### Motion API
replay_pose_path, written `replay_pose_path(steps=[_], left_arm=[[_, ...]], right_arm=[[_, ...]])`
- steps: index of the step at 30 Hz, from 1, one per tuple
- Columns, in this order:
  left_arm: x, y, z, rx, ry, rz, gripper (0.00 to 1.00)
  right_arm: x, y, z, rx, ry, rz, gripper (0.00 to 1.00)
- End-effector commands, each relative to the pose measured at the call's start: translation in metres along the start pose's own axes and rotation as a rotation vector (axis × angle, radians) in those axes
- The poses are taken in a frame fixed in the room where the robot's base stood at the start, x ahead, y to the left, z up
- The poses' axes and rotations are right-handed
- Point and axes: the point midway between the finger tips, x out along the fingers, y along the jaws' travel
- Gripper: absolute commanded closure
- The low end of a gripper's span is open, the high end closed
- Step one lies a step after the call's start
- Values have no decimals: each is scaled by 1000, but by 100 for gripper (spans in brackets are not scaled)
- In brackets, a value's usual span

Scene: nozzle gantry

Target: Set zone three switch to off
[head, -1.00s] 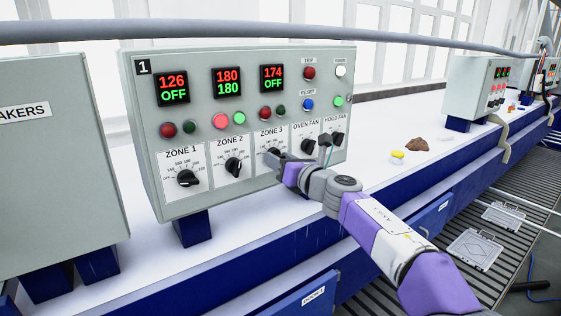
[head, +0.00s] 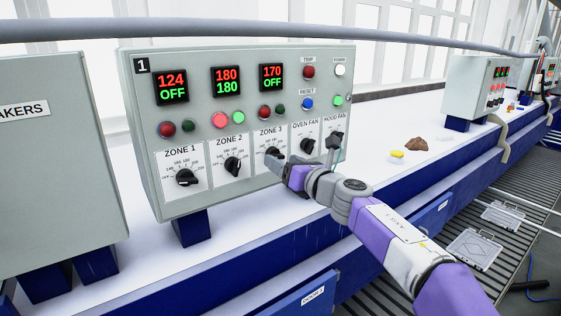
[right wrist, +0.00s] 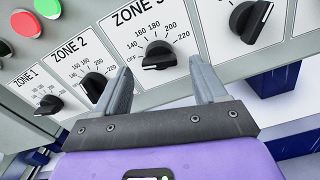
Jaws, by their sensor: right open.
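The zone 3 switch is a black rotary knob (head: 274,155) on the grey control panel (head: 140,100). Its display (head: 271,77) reads 170 over a green OFF. The right wrist view shows the knob (right wrist: 158,56) with its bar lying roughly sideways; its exact end is hard to tell. My right gripper (head: 282,168) is in front of and just below the knob. In the right wrist view its fingers (right wrist: 164,80) are spread and empty, with the knob beyond the gap between them, seemingly clear of both. My left gripper is out of view.
Zone 1 (head: 187,178) and zone 2 (head: 233,165) knobs are left of it; the oven fan knob (head: 308,146) is to the right. A grey pipe (head: 250,27) crosses above the panel. The white bench (head: 375,180) to the right holds a yellow item and a brown lump.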

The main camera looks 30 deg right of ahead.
Motion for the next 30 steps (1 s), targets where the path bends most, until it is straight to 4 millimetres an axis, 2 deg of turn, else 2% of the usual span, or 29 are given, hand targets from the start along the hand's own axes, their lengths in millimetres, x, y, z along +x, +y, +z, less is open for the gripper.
replay_pose_path(steps=[3,10,30], left_arm=[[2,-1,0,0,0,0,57],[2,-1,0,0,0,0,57],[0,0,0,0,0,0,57]], right_arm=[[-22,-1,0,-1,-2,-2,29],[-47,-1,0,0,0,-1,29],[-51,0,2,0,0,0,29]])
